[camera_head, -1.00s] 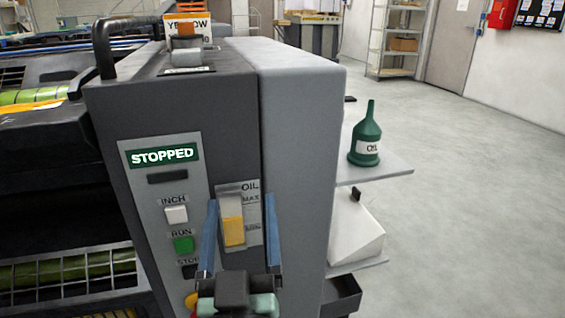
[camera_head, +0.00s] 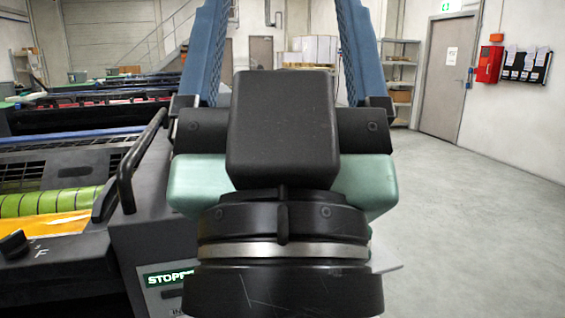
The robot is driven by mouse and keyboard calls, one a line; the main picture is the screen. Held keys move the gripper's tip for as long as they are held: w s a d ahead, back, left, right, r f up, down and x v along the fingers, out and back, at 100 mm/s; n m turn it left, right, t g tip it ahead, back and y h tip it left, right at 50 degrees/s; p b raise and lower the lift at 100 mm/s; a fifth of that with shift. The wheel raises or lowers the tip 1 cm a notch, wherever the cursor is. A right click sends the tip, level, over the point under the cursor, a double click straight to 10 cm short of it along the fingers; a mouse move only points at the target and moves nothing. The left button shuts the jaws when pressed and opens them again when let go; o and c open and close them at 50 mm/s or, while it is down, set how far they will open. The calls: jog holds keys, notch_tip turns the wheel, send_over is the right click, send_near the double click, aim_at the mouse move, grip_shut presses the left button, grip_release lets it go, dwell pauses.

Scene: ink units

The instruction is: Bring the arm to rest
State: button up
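My gripper (camera_head: 280,25) stands large and close in the middle of the head view, pointing up and away from the camera. Its two blue fingers are wide apart, with nothing seen between them. The fingertips run out of the top of the picture. The black and green gripper body hides much of the press end behind it. The printing press (camera_head: 140,230) is at the left and below, with part of its "STOPPED" sign showing. My gripper appears clear of the press.
A black handle (camera_head: 140,160) rises from the press just left of my gripper. A green-striped roller and an orange sheet (camera_head: 50,224) lie further left. Open grey floor (camera_head: 470,220) fills the right.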

notch_tip(320, 180, up, 28)
jog(key=p, duration=2.5)
jog(key=shift+f, duration=0.15)
